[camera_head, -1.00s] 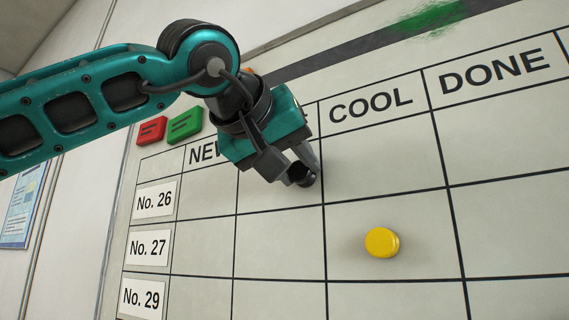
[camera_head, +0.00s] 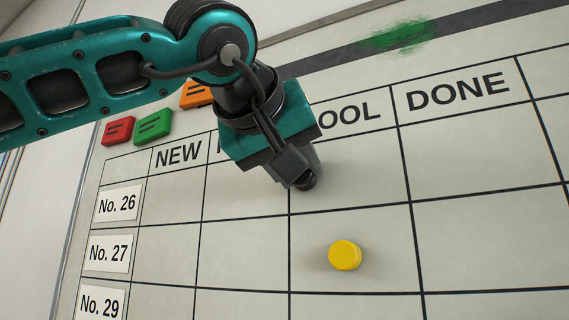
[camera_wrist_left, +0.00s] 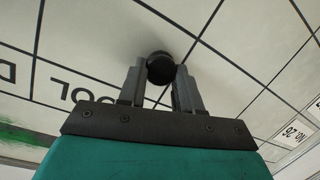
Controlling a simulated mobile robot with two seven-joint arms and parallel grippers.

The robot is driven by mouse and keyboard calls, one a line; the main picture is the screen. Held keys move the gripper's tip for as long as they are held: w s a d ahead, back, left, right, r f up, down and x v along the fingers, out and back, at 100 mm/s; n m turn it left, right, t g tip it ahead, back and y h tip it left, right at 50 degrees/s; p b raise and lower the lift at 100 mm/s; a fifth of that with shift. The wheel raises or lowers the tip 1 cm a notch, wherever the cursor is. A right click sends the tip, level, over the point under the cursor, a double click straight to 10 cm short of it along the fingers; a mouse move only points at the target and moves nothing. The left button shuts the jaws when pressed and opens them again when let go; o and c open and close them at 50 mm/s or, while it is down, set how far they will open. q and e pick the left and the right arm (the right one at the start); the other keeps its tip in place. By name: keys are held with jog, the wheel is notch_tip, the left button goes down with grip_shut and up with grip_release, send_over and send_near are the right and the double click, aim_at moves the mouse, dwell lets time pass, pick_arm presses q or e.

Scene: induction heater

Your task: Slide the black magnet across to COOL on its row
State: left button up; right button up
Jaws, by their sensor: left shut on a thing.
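The black magnet (camera_head: 307,184) is on the whiteboard in the No. 26 row. It sits at the line between the second column and the COOL column, just on the COOL side. My left gripper (camera_head: 298,179) is shut on it, with the fingers pointing at the board. In the left wrist view the magnet (camera_wrist_left: 160,68) shows between the two fingertips, close to the grid lines. The COOL heading (camera_head: 350,113) is partly hidden behind my gripper, and the second heading is mostly hidden. My right gripper is not in view.
A yellow magnet (camera_head: 345,255) sits in the COOL column on the No. 27 row, below my gripper. Red (camera_head: 117,131), green (camera_head: 153,127) and orange (camera_head: 196,94) magnets are at the upper left. The No. 26 row is clear rightward under COOL and DONE.

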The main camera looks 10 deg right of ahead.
aim_at(343, 171)
pick_arm(q)
jog(key=shift+s+d+r+p, duration=0.1)
jog(key=shift+s+d+p, duration=0.1)
jog(key=shift+s+d, duration=0.4)
jog(key=shift+s+d+p, duration=0.15)
jog(key=shift+s+d, duration=0.25)
jog(key=shift+d, duration=0.4)
jog(key=shift+s+d+r+p, duration=0.1)
jog(key=shift+s+d+p, duration=0.1)
jog(key=shift+s+d, duration=0.4)
jog(key=shift+w+d, duration=0.1)
jog(key=shift+f, duration=0.1)
jog(key=o, duration=0.8)
jog(key=shift+d, duration=0.15)
jog(key=shift+c, duration=0.2)
jog(key=o, duration=0.3)
